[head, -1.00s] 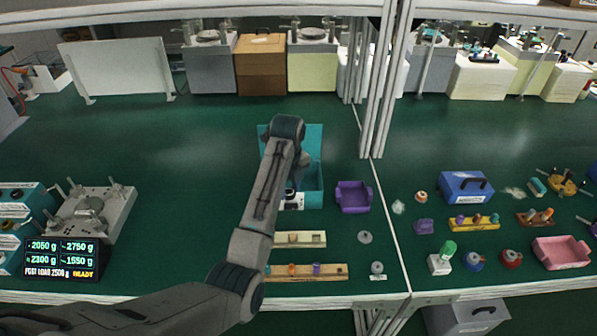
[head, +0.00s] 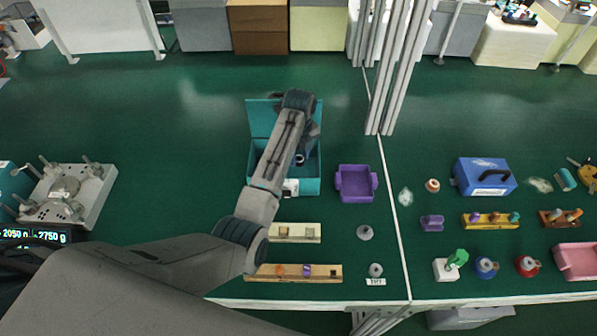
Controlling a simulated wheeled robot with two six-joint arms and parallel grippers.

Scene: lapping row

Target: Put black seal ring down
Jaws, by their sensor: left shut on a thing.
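My left arm reaches in from the lower left, and its wrist is over an open teal box (head: 311,181) with a raised lid. My left gripper (head: 299,158) points down into the box and is mostly hidden by the wrist. It is shut on a small dark ring-like thing, likely the black seal ring (head: 300,159). The ring is small, so I cannot tell whether it touches the box floor. My right gripper is out of view.
A purple bin (head: 356,184) stands just right of the box. A cream block (head: 293,233) and a wooden strip (head: 325,273) with small parts lie in front. Metal uprights (head: 393,70) rise behind at right. Green table is clear behind the box.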

